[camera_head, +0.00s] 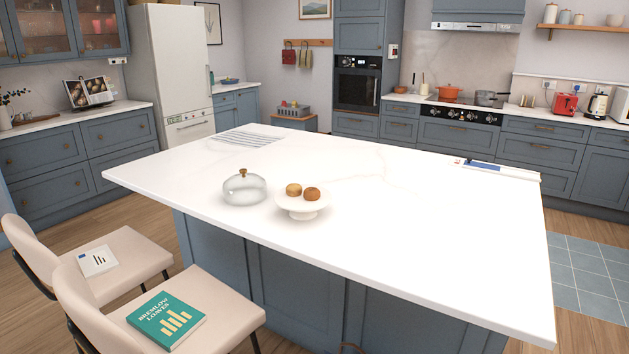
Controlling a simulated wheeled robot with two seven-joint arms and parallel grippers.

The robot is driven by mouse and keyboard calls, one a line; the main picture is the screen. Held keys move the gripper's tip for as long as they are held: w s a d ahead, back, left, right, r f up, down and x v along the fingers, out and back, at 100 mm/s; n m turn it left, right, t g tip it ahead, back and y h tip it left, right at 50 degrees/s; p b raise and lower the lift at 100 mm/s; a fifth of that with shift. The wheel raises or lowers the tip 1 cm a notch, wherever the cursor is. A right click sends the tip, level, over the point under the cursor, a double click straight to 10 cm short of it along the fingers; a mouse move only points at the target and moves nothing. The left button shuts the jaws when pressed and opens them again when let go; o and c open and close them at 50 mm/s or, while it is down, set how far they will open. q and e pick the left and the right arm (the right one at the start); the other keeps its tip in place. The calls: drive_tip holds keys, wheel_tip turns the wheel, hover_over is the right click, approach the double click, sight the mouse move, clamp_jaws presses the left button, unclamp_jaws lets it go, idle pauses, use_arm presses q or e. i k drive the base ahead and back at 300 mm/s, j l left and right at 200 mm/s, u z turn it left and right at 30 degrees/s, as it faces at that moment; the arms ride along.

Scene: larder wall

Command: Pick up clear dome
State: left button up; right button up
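The clear dome (244,190) sits on the white island top. It is see-through with a small brass-coloured knob on top. Just right of it stands a white cake stand (302,208) holding two small brown baked items, one lighter bun (293,190) and one darker bun (312,194). The dome stands beside the stand, not over it. Neither of my grippers shows in the head view.
The island top (420,230) is broad and mostly clear to the right. A striped cloth (245,138) lies at its far left, and a flat blue-and-white item (482,165) at its far right edge. Two chairs stand at the near left, one holding a green book (166,320).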

sight(244, 189)
drive_tip(key=i+j+z, duration=0.15)
drive_tip(key=j+z, duration=0.25)
drive_tip(key=i+j+z, duration=0.1)
drive_tip(key=j+z, duration=0.7)
drive_tip(key=i+j, duration=0.05)
drive_tip(key=j, duration=0.05)
